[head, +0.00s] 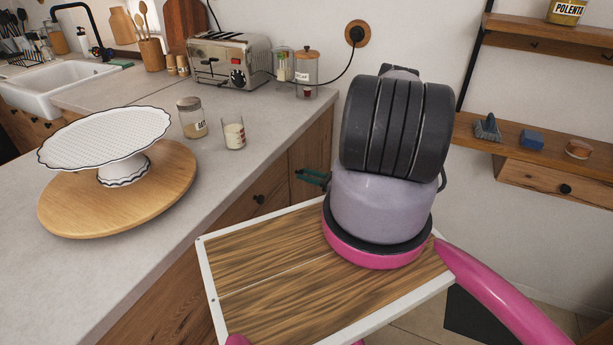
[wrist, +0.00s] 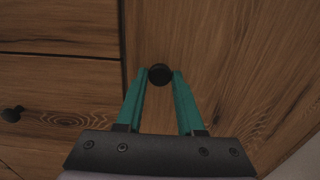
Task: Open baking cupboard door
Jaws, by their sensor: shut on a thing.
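The baking cupboard door (wrist: 225,60) is a wooden panel with a round black knob (wrist: 160,72) near its left edge in the wrist view. The door looks flush with the drawer fronts beside it. My gripper (wrist: 159,80) has teal fingers, one on each side of the knob, shut on it. In the head view the door (head: 312,143) is at the right end of the counter, partly hidden by my arm. My gripper (head: 313,177) also shows there against the door front; the knob is hidden there.
Wooden drawers (wrist: 60,68) with black knobs lie left of the door. The counter (head: 225,175) above holds a cake stand (head: 105,140), two glasses, jars and a toaster (head: 229,60). Wall shelves (head: 550,155) stand at the right. Some floor shows at lower right.

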